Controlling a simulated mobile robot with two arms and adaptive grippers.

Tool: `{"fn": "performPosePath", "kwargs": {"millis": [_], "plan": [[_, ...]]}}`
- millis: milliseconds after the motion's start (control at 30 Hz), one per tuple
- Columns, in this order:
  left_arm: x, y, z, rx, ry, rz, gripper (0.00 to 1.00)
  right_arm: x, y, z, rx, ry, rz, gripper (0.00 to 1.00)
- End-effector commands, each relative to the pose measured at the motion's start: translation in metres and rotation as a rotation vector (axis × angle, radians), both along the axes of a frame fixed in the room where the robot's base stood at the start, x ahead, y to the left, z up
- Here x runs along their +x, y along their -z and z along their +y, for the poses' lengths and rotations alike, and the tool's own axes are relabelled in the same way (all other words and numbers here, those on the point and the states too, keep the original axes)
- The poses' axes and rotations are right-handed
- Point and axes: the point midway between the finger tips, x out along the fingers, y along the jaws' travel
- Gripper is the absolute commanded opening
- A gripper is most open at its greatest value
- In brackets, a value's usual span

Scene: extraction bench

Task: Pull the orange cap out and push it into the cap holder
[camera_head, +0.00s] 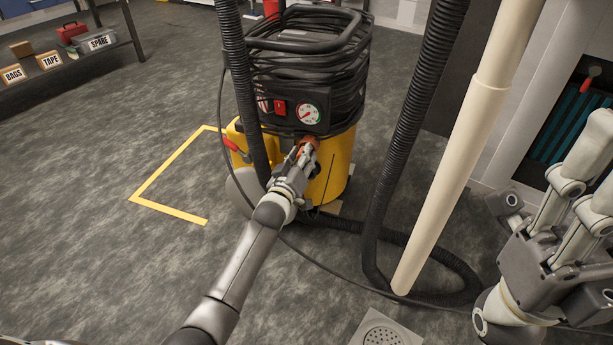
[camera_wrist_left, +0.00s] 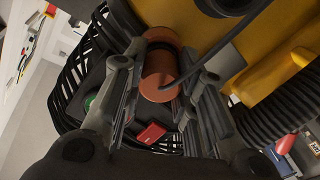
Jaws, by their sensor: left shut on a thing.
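The orange cap (camera_head: 309,142) is at the front of the yellow vacuum machine (camera_head: 338,165), just below its gauge panel. My left gripper (camera_head: 300,157) is shut on it. In the left wrist view the cap (camera_wrist_left: 160,78) is an orange cylinder with a dark band, between the two fingers of my left gripper (camera_wrist_left: 158,88). The fingers hide part of it, and I cannot tell whether it is seated or free. I cannot make out the cap holder. My right arm's parts (camera_head: 545,265) are at the right edge; its gripper's opening cannot be judged.
A black hose (camera_head: 400,130) and a cream pipe (camera_head: 455,150) stand right of the machine. A thin cable crosses the floor. A floor drain (camera_head: 385,330) is at the bottom. A shelf with boxes (camera_head: 50,60) is at the upper left. The floor at left is clear around yellow tape (camera_head: 155,203).

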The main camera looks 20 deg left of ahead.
Motion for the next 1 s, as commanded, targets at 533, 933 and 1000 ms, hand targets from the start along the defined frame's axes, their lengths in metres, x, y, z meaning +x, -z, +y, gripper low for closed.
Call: {"fn": "performPosePath", "kwargs": {"millis": [533,933,1000], "plan": [[0.001,0.0,0.0,0.0,0.0,0.0,0.52,0.0,-0.001,-0.001,0.005,0.001,-0.003,0.4],[-0.036,0.001,0.002,-0.001,0.001,0.001,0.52,0.0,0.0,0.0,0.002,0.0,0.0,0.4],[-0.049,0.001,0.003,0.0,0.0,0.001,0.52,0.0,0.0,0.0,0.001,0.0,-0.001,0.4]]}}
